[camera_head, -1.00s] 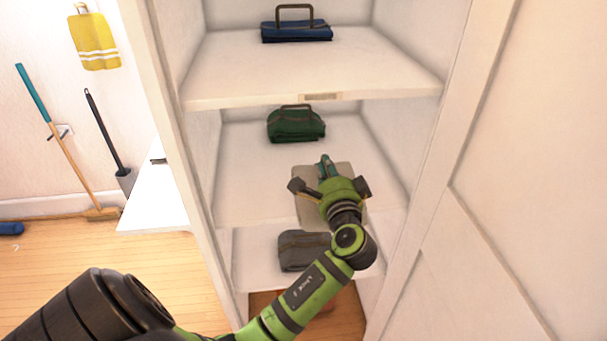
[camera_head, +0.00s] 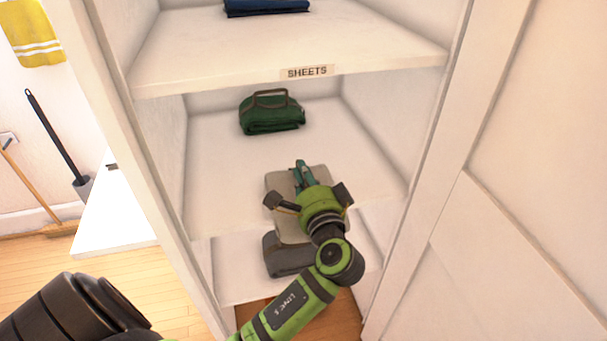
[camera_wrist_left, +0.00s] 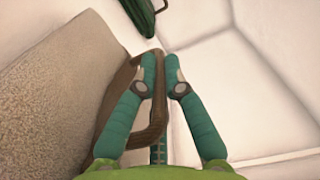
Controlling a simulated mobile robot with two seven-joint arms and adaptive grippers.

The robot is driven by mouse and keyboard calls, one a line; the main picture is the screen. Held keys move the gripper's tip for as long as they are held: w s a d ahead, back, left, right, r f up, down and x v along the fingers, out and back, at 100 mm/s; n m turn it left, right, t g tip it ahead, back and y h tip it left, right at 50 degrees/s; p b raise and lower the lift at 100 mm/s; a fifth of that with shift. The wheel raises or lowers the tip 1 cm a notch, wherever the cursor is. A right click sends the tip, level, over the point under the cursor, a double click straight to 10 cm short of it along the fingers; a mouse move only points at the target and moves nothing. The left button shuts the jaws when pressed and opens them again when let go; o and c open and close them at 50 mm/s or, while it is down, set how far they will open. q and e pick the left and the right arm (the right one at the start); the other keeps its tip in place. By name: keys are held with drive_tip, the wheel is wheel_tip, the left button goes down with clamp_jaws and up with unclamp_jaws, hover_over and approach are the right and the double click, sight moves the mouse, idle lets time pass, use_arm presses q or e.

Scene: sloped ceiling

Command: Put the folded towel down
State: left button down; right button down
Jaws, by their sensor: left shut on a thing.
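The folded towel is beige (camera_head: 283,233) with a brown carrying handle (camera_wrist_left: 157,128). In the head view it is under and behind my left gripper (camera_head: 304,175), at the front of the middle shelf (camera_head: 215,185). In the left wrist view the towel (camera_wrist_left: 60,90) fills the left side. The left gripper (camera_wrist_left: 163,65) is shut on the handle, which passes between its teal fingers. Whether the towel touches the shelf is hard to tell. My right gripper is not in view.
A green folded bundle with a handle (camera_head: 272,115) sits farther back on the middle shelf. A dark blue one (camera_head: 267,8) is on the shelf above, labelled SHEETS (camera_head: 307,72). A grey one (camera_head: 290,262) is on the lower shelf. Cabinet walls (camera_head: 375,130) stand on both sides.

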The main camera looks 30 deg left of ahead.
use_arm(q)
drive_tip(key=shift+s+d+r, duration=0.1)
drive_tip(key=shift+s+d, duration=0.05)
drive_tip(key=shift+d, duration=0.05)
drive_tip(key=c, duration=1.3)
unclamp_jaws()
drive_tip(key=shift+a+f, duration=0.1)
drive_tip(key=shift+f, duration=0.15)
drive_tip(key=shift+c, duration=0.2)
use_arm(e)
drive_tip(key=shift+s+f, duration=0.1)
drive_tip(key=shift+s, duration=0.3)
use_arm(q)
drive_tip(key=shift+r, duration=0.1)
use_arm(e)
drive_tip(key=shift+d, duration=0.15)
